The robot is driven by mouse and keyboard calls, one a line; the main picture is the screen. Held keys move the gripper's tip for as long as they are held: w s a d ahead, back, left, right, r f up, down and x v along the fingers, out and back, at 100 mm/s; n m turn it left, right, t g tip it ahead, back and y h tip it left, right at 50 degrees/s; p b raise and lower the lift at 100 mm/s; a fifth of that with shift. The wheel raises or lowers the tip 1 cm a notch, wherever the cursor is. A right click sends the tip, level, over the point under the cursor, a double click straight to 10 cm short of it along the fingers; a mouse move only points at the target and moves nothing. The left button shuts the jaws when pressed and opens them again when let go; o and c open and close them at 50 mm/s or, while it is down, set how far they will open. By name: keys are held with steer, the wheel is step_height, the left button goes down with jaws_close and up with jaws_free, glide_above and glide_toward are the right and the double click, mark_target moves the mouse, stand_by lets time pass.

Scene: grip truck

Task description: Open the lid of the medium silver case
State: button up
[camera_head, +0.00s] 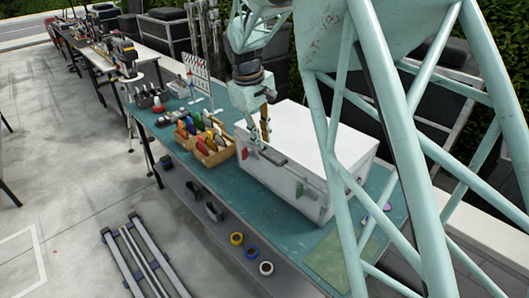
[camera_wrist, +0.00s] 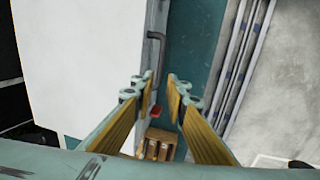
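The silver case (camera_head: 322,138) looks white and stands on the teal workbench (camera_head: 222,175), its lid lying flat and closed. In the wrist view its white top (camera_wrist: 80,60) fills the left side. A dark grey bar-shaped handle (camera_wrist: 158,48) runs along the case's long side. My gripper (camera_head: 262,143) is at that side, near the lid's edge. In the wrist view my gripper (camera_wrist: 161,88) has its two yellow-padded fingers apart, with nothing visible between them. The handle lies beyond the fingertips in that view. I cannot tell whether a finger touches the case.
A wooden box (camera_head: 213,157) with colourful-handled tools stands left of the case. Rolls of tape, one yellow (camera_head: 236,239), lie on the lower shelf. Grey rails (camera_head: 143,262) lie on the floor.

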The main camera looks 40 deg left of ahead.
mark_target(265, 156)
steer(key=shift+w+f, duration=0.25)
steer(key=shift+f, duration=0.9)
steer(key=shift+w+f, duration=0.2)
steer(key=shift+f, duration=0.9)
steer(key=shift+w+f, duration=0.25)
steer(key=shift+f, duration=0.9)
jaws_close()
steer(key=shift+r, duration=0.2)
